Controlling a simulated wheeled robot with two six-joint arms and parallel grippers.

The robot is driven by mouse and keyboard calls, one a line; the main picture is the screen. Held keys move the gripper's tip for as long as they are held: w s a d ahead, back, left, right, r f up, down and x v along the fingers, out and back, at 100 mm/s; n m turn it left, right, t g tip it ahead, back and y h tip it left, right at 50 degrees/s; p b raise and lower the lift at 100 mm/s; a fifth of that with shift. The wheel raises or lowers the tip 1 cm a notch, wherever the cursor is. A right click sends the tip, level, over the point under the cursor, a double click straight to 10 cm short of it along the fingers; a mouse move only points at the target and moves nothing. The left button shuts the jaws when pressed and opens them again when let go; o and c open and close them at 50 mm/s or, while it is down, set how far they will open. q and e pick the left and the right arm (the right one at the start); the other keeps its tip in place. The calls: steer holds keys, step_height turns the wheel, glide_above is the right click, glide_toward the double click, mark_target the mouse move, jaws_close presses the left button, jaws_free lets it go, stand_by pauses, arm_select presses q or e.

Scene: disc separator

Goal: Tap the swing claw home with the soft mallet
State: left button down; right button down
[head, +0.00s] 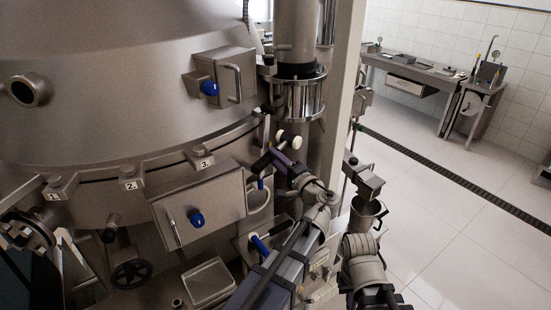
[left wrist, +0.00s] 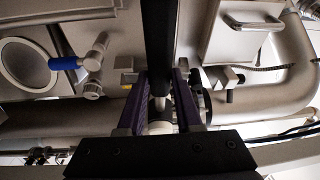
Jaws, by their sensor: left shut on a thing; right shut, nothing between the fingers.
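Three blocks that look like swing claws sit along the vessel's curved rim, labelled 1 (head: 54,192), 2 (head: 129,183) and 3 (head: 203,160). In the head view, my left gripper (head: 271,160) is right of claw 3 and apart from it. It is shut on the soft mallet, whose pale head (head: 291,140) shows just beyond the purple fingers. In the left wrist view, a dark bar, seemingly the mallet's handle (left wrist: 159,45), runs down between the fingers of my left gripper (left wrist: 160,88). Part of the mallet is hidden.
A box with a handle (head: 238,82) juts from the vessel above the rim. A lower box with a blue knob (head: 230,195) juts out below it. A vertical pipe (head: 297,35) stands close behind my left gripper. Open tiled floor (head: 455,225) lies to the right.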

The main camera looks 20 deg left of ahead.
arm_select(q)
steer(key=w+a, duration=0.1)
steer(key=a, duration=0.4)
steer(key=shift+s+d, duration=0.2)
steer(key=shift+d, duration=0.95)
steer(key=shift+s+d, duration=0.2)
steer(key=shift+d, duration=0.95)
steer(key=shift+w+g+y, duration=0.1)
steer(key=shift+g+y, duration=0.2)
steer(key=shift+g, duration=0.1)
